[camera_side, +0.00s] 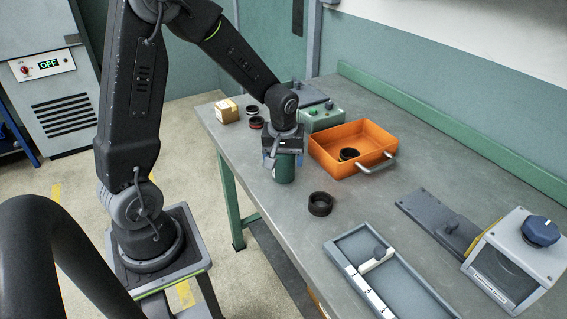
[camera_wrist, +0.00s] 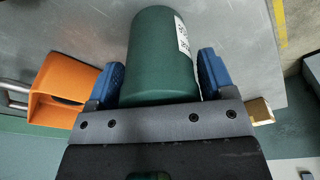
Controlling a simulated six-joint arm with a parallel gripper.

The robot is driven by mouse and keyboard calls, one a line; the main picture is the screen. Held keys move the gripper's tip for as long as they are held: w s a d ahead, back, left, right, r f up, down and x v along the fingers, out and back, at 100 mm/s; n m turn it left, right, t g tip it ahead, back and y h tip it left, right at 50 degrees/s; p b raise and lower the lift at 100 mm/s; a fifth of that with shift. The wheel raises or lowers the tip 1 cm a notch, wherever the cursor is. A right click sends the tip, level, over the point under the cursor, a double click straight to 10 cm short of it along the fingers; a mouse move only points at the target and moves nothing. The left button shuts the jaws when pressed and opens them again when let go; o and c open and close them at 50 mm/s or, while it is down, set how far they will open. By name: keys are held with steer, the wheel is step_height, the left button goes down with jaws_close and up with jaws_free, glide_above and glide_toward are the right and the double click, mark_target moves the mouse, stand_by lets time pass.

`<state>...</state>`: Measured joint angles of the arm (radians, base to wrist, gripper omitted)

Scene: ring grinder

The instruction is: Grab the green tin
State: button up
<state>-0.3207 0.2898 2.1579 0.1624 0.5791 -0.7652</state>
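The green tin (camera_side: 284,168) stands upright near the left edge of the grey workbench. It also shows in the wrist view (camera_wrist: 160,55), with a white label on its side. My gripper (camera_side: 284,157) is over the tin's top, with its blue fingers on opposite sides of it. In the wrist view my gripper (camera_wrist: 161,75) has the tin between its fingers, very close to both. I cannot tell whether the fingers touch it. The gripper body hides the tin's upper end.
An orange bin (camera_side: 335,165) holding a dark ring stands just right of the tin. A loose black ring (camera_side: 320,203) lies in front. A cardboard box (camera_side: 227,111) and more rings are behind. A grey tray (camera_side: 340,254) and grinder (camera_side: 515,262) are at the front right.

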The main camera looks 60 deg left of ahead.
steer(key=c, duration=0.7)
steer(key=shift+c, duration=0.3)
